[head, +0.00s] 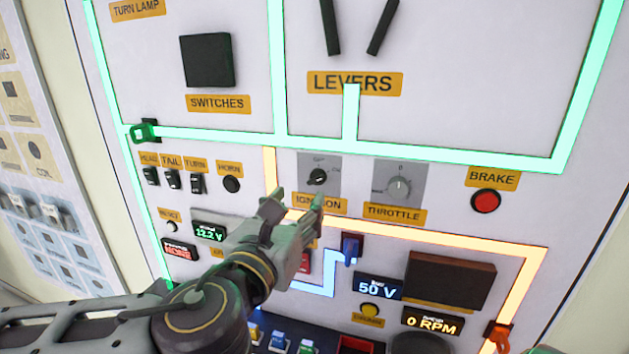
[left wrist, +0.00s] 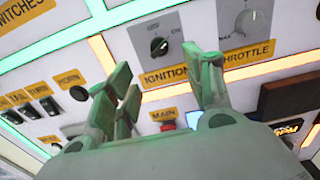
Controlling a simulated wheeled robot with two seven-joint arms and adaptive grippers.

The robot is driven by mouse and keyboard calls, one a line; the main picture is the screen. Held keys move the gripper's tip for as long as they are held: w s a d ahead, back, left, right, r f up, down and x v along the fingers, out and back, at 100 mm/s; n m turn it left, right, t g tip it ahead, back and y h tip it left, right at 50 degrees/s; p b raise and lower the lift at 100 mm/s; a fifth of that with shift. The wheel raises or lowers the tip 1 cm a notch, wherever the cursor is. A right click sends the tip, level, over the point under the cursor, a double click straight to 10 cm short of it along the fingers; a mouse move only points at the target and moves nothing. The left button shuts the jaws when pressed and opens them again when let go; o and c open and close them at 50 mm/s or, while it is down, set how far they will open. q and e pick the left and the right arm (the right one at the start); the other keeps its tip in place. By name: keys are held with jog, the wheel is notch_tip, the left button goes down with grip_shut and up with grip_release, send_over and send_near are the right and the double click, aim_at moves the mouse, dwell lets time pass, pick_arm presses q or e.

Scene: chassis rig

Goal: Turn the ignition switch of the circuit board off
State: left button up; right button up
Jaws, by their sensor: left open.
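The ignition switch (head: 318,177) is a black rotary knob on a grey plate, above the yellow IGNITION label (head: 320,204) on the upright board. It also shows in the left wrist view (left wrist: 159,46), above and between my fingers, with nothing covering it. My left gripper (head: 294,205) is open and empty, just below the ignition switch and apart from it; its fingertips overlap the label in the head view. In the left wrist view the two fingers of the left gripper (left wrist: 165,85) stand spread apart.
The throttle knob (head: 399,186) is right of the ignition switch, and the red brake button (head: 486,201) further right. Toggle switches (head: 172,179) and a horn button (head: 232,184) are on the left. A blue lever (head: 350,248) sticks out below.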

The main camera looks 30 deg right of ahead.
aim_at(315, 182)
pick_arm(q)
jog(key=shift+p+x, duration=1.2)
jog(key=shift+x, duration=4.1)
jog(key=c, duration=1)
